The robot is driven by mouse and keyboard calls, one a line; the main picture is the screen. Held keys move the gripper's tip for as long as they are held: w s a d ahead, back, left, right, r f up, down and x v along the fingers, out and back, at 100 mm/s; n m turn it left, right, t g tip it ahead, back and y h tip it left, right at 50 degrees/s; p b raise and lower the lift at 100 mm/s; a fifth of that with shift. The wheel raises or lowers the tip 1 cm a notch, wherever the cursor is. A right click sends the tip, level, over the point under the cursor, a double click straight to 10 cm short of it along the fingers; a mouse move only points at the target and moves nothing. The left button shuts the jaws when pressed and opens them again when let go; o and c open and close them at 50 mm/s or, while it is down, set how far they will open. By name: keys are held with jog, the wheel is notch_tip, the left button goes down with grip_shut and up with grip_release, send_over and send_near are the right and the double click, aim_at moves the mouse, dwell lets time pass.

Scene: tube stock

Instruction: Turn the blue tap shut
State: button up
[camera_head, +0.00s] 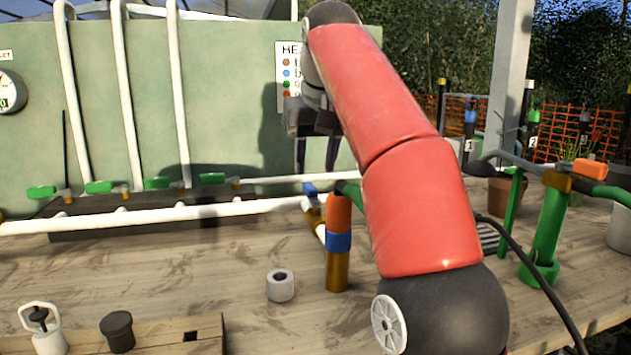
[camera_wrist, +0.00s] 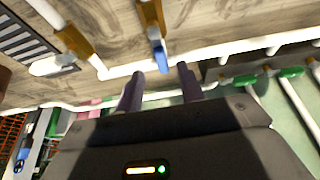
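The blue tap handle (camera_head: 310,188) sits on a brass valve body (camera_head: 313,215) by the long white pipe, behind an orange, blue and brass post. It also shows in the wrist view (camera_wrist: 159,56), lying in line with its brass body and reaching across the white pipe. My gripper (camera_head: 317,155) points down above the handle, with clear space between. In the wrist view my gripper (camera_wrist: 159,80) has its two dark fingers apart, with nothing between them. The blue handle lies just past the fingertips, about midway between them. The post and my arm partly hide the valve in the head view.
The orange-topped post (camera_head: 338,215) stands close in front of the tap. Several green-handled taps (camera_head: 99,187) line the pipe at left. A grey ring (camera_head: 281,285) lies on the wooden bench. An orange-handled tap (camera_head: 590,168) tops a green stand at right. A green panel stands behind.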

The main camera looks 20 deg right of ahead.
aim_at(312, 188)
jog(key=shift+x, duration=2.75)
grip_shut()
